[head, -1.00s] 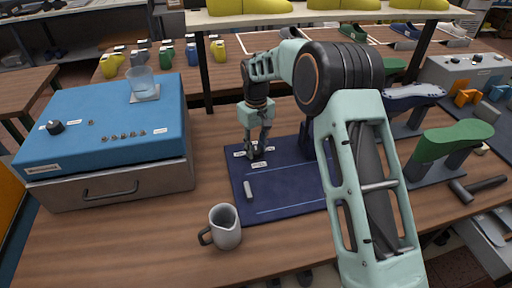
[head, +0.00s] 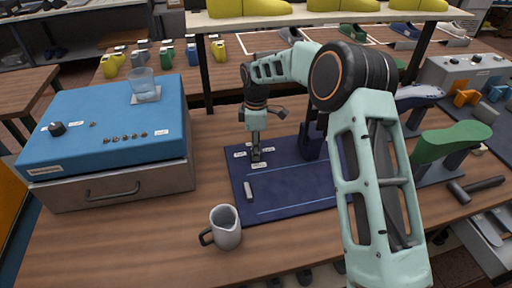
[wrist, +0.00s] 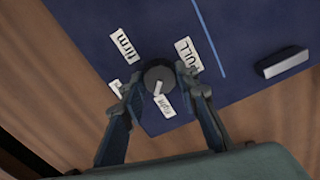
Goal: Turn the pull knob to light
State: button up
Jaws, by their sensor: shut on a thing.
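The pull knob (wrist: 154,72) is a dark round knob on the dark blue board (head: 290,185). Its white pointer mark lies on the side toward the "light" label (wrist: 166,105) in the wrist view. A "firm" label (wrist: 124,46) and a "PULL" label (wrist: 188,55) also sit around it, and one more label (wrist: 116,87) is partly hidden by a finger. My gripper (wrist: 159,77) points down with a finger on each side of the knob, shut on it. In the head view my gripper (head: 256,155) hides most of the knob.
A grey bar (head: 249,190) lies on the board, with a grey mug (head: 225,228) in front. A blue-topped box (head: 100,115) with a glass (head: 145,85) stands left. A green shoe last (head: 455,140) stands right, beside a hammer (head: 475,189).

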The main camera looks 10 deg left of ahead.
jog(key=shift+n, duration=1.6)
jog(key=o, duration=1.1)
jog(key=shift+o, duration=0.2)
jog(key=shift+r, duration=0.1)
notch_tip(320, 180, up, 12)
